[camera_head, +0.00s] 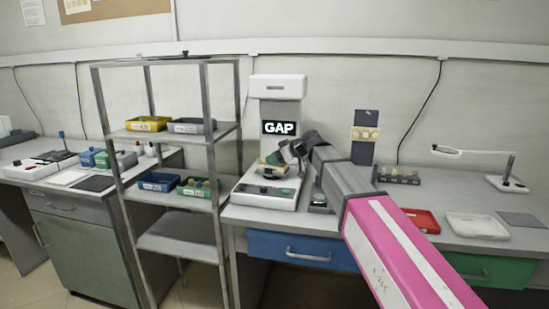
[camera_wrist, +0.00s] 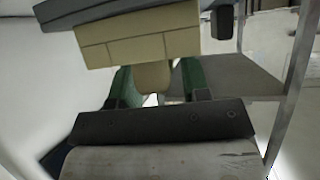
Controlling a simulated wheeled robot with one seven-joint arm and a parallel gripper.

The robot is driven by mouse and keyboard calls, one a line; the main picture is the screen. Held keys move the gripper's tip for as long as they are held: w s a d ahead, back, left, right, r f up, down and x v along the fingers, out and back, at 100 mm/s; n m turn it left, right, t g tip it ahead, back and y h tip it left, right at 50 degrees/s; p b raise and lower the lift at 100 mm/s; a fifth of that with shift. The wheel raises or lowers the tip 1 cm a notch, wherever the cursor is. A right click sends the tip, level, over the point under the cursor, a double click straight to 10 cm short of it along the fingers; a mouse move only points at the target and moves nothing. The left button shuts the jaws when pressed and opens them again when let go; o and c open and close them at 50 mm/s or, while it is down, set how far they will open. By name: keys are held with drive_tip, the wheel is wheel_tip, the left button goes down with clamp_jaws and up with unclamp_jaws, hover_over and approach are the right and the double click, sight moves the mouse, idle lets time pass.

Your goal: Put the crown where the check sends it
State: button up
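The check device (camera_head: 277,88) stands on the right bench, and its black screen (camera_head: 279,128) reads "GAP". A tan block-like model (camera_head: 268,169) sits on its lower stage. My gripper (camera_head: 277,158) is at this model, reaching in from the right. In the wrist view, two green fingers (camera_wrist: 157,82) stand either side of a small tan rounded piece (camera_wrist: 153,76), probably the crown, which juts from the seamed tan block (camera_wrist: 140,47). The crown is not distinct in the head view.
The metal rack (camera_head: 213,120) left of the device holds a yellow bin (camera_head: 147,124), grey bin (camera_head: 191,126), blue bin (camera_head: 159,182) and green bin (camera_head: 198,188). A red tray (camera_head: 421,221) and white tray (camera_head: 477,226) lie right of my arm. The rack's bottom shelf (camera_head: 179,236) is empty.

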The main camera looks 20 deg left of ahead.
idle(0.3)
drive_tip(key=v, duration=1)
drive_tip(key=shift+r, duration=0.2)
drive_tip(key=shift+o, duration=0.6)
drive_tip(key=shift+d+r, duration=0.2)
drive_tip(key=shift+d, duration=0.05)
drive_tip(key=a+h, duration=0.2)
drive_tip(key=a+r+h, duration=0.1)
drive_tip(key=a+h, duration=0.3)
drive_tip(key=shift+w+a+r+g, duration=0.15)
drive_tip(key=shift+w+r+g, duration=0.05)
drive_tip(key=shift+r+g, duration=0.1)
drive_tip(key=shift+a+r+h, duration=0.25)
drive_tip(key=shift+a+h, duration=0.05)
drive_tip(key=shift+h, duration=0.5)
drive_tip(key=shift+d+x, duration=0.1)
drive_tip(key=shift+x, duration=1.8)
drive_tip(key=shift+d+x, duration=0.15)
drive_tip(key=shift+x, duration=1.7)
drive_tip(key=c, duration=1)
